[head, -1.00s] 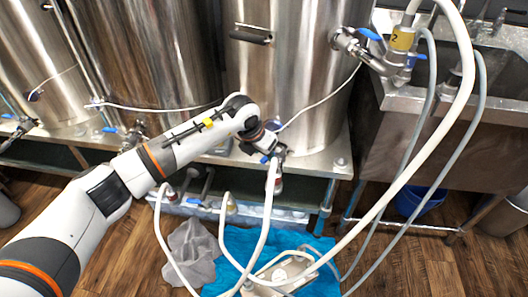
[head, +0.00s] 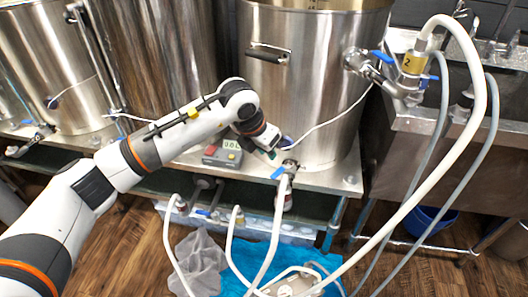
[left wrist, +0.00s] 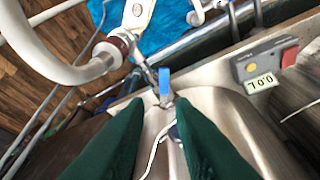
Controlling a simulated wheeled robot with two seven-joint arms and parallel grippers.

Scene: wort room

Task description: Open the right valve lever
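A blue valve lever (head: 279,173) sits on the valve at the foot of the right steel kettle (head: 300,95), where a white hose joins. It also shows in the left wrist view (left wrist: 164,84), just beyond and between the fingertips. My left gripper (head: 271,154) is just above and left of that lever in the head view. In the left wrist view its dark green fingers (left wrist: 157,106) are apart, with nothing held between them. Another blue lever (head: 382,57) is on the upper valve at the kettle's right side. My right gripper is not in view.
A timer box with a red button (head: 222,153) stands on the shelf left of my gripper. White hoses (head: 272,225) hang in front of the shelf, and a big hose (head: 476,100) loops at right. A blue towel (head: 245,268) lies on the floor.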

